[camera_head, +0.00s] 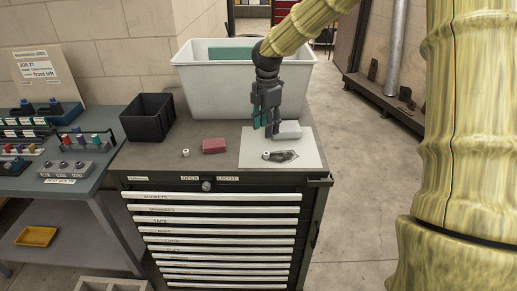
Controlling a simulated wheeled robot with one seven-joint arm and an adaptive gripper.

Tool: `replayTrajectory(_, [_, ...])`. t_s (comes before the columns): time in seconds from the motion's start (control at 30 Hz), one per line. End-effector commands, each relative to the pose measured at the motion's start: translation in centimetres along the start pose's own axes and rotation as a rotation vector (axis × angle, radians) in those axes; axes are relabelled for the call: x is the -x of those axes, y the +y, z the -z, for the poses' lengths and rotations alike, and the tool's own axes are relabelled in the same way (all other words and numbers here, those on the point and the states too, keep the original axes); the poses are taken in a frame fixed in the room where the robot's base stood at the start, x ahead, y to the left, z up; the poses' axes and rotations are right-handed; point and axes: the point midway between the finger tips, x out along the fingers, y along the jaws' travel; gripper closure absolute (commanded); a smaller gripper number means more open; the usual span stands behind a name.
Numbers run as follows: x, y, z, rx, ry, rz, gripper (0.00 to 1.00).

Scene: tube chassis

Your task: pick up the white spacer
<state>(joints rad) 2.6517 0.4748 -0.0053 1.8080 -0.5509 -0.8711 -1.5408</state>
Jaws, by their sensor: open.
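A small white ring-like piece (186,153), which looks like the white spacer, stands on the dark top of the drawer cabinet (150,157), left of a red block. Another small pale piece (266,155) lies on the white sheet (310,155) beside a dark grey bracket-like part (284,156); I cannot tell exactly what it is. My gripper (267,132) points down over the back of the sheet, open, next to a light grey block (288,130). It is well to the right of the white ring. Whether the fingers touch the block or sheet is unclear.
A red block (214,145) lies between the white ring and the sheet. A large white bin (225,89) stands behind my gripper, and a black open box (147,122) at the left back. A workbench (85,185) with small parts adjoins on the left.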

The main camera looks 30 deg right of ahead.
Motion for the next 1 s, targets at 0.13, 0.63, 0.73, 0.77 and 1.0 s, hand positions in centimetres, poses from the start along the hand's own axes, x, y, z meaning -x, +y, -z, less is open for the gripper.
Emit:
replayTrajectory(0.13, [-1.1, -0.1, -0.1, 0.002, 0.000, 0.004, 0.56])
replayTrajectory(0.63, [-5.7, -0.1, -0.1, 0.001, 0.000, 0.002, 0.56])
replayTrajectory(0.73, [-6.5, -0.3, -0.2, 0.001, 0.000, 0.002, 0.56])
replayTrajectory(0.77, [-6.8, -0.4, -0.2, 0.001, 0.000, 0.004, 0.56])
replayTrajectory(1.0, [-9.6, -0.6, -0.3, 0.000, -0.001, 0.002, 0.56])
